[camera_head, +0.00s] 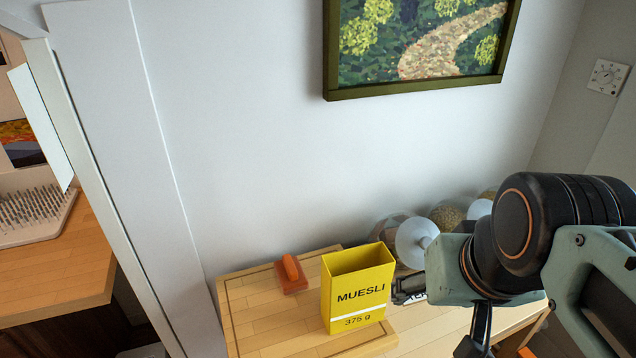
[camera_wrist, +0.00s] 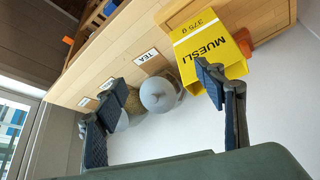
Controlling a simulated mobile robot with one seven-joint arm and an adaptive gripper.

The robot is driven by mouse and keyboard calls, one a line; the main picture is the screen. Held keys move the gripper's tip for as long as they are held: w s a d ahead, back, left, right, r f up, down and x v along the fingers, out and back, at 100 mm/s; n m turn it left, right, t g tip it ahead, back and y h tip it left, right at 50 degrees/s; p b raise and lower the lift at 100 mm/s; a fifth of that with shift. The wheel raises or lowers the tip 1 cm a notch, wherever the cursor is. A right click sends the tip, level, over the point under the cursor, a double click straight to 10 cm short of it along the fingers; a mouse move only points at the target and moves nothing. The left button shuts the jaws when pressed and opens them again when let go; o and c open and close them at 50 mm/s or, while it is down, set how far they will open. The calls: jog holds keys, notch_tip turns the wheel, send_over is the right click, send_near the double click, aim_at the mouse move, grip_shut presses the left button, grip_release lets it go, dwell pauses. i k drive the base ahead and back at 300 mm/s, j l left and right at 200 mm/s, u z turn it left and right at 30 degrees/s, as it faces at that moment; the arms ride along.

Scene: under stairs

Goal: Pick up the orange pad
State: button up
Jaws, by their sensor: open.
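The orange pad (camera_head: 291,275), a flat block with a raised rounded grip, lies on a wooden board (camera_head: 242,318) near the wall. In the wrist view an orange piece (camera_wrist: 243,39), probably this pad, shows partly behind the yellow muesli box (camera_wrist: 205,45). The box (camera_head: 357,291) stands open-topped on the board, to the right of and nearer than the pad. My gripper (camera_head: 408,290) is just right of the box, mostly hidden by my arm. In the wrist view my gripper (camera_wrist: 160,84) is open with nothing held; one finger overlaps the box. Contact cannot be told.
Lidded jars, one a grey-lidded tea jar (camera_wrist: 160,94), stand right of the box along the wall. A framed picture (camera_head: 420,45) hangs above. A white post (camera_head: 105,190) stands left of the board. Another orange object (camera_wrist: 68,40) shows beyond the shelf edge.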

aim_at(292, 276)
jog(key=k+j+z, duration=0.2)
jog(key=k+j, duration=0.55)
jog(key=j+z, duration=0.2)
jog(key=j, duration=0.6)
jog(key=i+j+z, duration=0.1)
jog(key=j, duration=0.3)
jog(key=i+j+z, duration=0.1)
jog(key=i+j, duration=0.15)
jog(key=j, duration=0.1)
